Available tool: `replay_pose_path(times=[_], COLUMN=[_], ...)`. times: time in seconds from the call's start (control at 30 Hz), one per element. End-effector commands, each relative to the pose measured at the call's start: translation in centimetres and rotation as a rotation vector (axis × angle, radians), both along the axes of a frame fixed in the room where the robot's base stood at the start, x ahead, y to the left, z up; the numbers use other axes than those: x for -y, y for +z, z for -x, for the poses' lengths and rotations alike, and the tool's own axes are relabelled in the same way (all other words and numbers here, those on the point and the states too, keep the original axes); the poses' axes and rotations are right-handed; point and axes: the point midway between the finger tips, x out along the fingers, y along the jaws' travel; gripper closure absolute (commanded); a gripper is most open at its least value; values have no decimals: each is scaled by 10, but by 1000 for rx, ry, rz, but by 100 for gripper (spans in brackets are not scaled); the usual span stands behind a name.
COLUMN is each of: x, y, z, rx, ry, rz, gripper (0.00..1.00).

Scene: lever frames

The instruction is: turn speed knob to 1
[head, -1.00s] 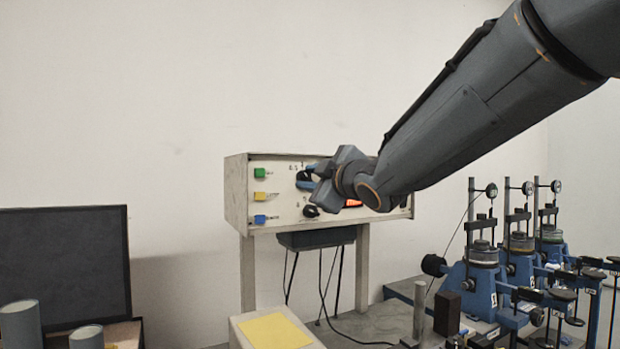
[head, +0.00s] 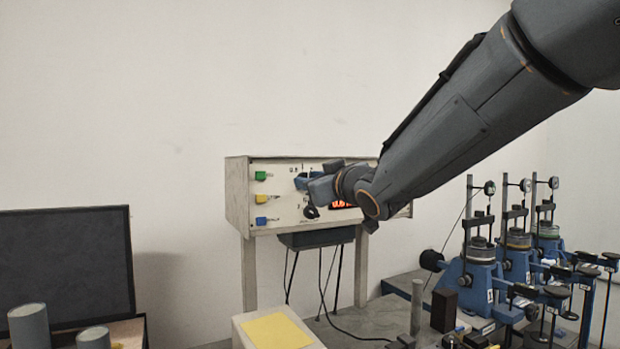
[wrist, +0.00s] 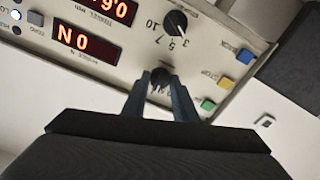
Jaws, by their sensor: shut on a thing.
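The control box (head: 237,198) has a pale front panel with two black knobs. In the wrist view the upper knob (wrist: 160,82) sits between the two blue fingers of my gripper (wrist: 160,76), which is shut on it. Its pointer and most of its scale are hidden or too small to read. In the head view my gripper (head: 308,181) is at the upper part of the panel and covers this knob. The other knob (wrist: 176,23), with marks 3, 5, 7 and 10, stands free; it is the lower knob (head: 311,211) in the head view.
Green (head: 260,176), yellow (head: 260,199) and blue (head: 261,221) buttons line the panel's left side. Red displays (wrist: 88,42) are lit. Blue test devices (head: 480,275) stand on the table at right. A dark screen (head: 65,265) stands at left.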

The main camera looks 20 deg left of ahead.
Motion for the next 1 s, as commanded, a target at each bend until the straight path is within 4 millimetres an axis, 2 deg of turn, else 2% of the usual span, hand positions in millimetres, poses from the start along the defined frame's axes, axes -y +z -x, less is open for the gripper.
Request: replay_pose_path(times=[0.6,0.63,0.73,1.0], x=[0,0,0,0], y=[-2,-2,-2,-1], z=[0,0,0,0], rx=[-39,-39,-39,-37], ry=[0,0,0,0], rz=[-27,-27,-27,-28], gripper=[97,71,56,56])
